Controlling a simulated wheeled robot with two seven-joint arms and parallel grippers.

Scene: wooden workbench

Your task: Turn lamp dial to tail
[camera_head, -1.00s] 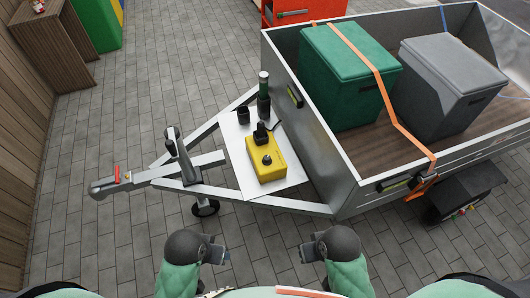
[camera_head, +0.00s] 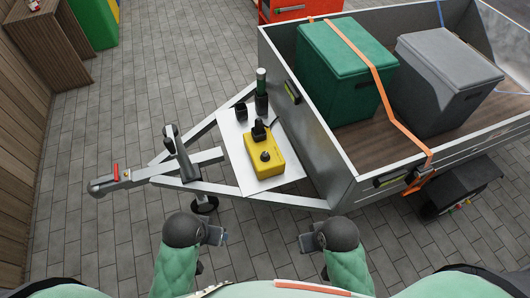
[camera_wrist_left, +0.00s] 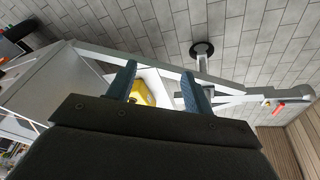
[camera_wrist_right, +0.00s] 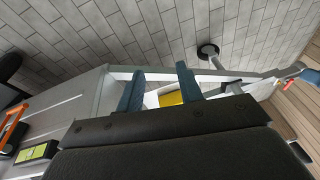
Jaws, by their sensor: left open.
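A yellow box (camera_head: 262,161) with a black dial (camera_head: 265,156) on its top and a black part behind it sits on the white plate (camera_head: 232,143) of the trailer's drawbar. It also shows between the fingers in the left wrist view (camera_wrist_left: 143,93) and, partly, in the right wrist view (camera_wrist_right: 171,98). My left gripper (camera_head: 218,236) is open and empty, in front of the drawbar and apart from the box. My right gripper (camera_head: 305,243) is also open and empty, short of the trailer. The dial's markings are too small to read.
A dark green cylinder (camera_head: 261,82) stands behind the box. A jockey-wheel handle (camera_head: 178,150) rises left of it. Paving in front is clear.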

